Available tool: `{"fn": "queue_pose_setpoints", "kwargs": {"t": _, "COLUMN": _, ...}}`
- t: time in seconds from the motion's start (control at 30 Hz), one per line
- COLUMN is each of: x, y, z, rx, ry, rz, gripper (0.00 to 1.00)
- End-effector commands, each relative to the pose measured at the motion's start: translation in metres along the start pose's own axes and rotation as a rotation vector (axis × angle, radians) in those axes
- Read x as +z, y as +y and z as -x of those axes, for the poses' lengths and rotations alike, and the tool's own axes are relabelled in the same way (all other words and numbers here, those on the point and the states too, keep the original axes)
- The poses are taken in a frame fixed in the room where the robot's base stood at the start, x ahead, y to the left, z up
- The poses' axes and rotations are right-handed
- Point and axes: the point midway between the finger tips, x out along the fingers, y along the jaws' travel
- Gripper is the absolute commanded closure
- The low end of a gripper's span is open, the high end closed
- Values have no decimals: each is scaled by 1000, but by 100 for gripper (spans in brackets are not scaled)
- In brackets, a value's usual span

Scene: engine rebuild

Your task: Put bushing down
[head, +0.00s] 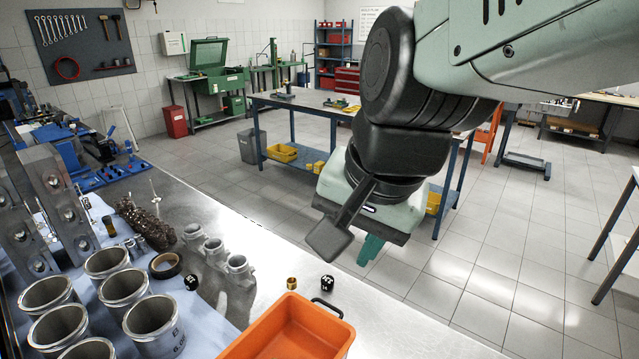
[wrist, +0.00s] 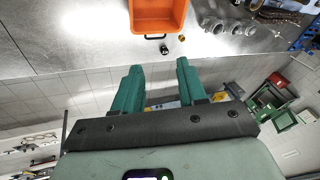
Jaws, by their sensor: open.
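A small brass-coloured bushing (head: 291,283) stands on the metal bench top, just behind the orange bin (head: 262,335). It also shows as a small gold spot in the wrist view (wrist: 181,37), close to the bin's edge. My gripper (head: 370,250) hangs high, over the far side of the bench edge, and is apart from the bushing. In the wrist view my gripper (wrist: 160,67) has its two green fingers spread with nothing between them.
A black marked piece (head: 327,283) sits right of the bushing, another (head: 191,283) to the left. Bare bench (head: 395,325) lies right of the bin.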

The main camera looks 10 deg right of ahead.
Motion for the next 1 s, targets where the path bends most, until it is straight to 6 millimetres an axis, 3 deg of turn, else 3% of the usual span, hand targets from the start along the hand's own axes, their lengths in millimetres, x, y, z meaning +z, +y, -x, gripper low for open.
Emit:
{"fn": "queue_pose_setpoints", "kwargs": {"t": 0.03, "x": 4, "y": 10, "z": 18, "rx": 3, "ry": 49, "rz": 120, "gripper": 59}}
{"fn": "queue_pose_setpoints", "kwargs": {"t": 0.1, "x": 10, "y": 21, "z": 35, "rx": 26, "ry": 93, "rz": 276, "gripper": 59}}
{"fn": "queue_pose_setpoints", "kwargs": {"t": 0.3, "x": 20, "y": 40, "z": 58, "rx": 88, "ry": 157, "rz": 526, "gripper": 59}}
{"fn": "queue_pose_setpoints", "kwargs": {"t": 1.0, "x": 21, "y": 41, "z": 60, "rx": 96, "ry": 162, "rz": 557, "gripper": 59}}
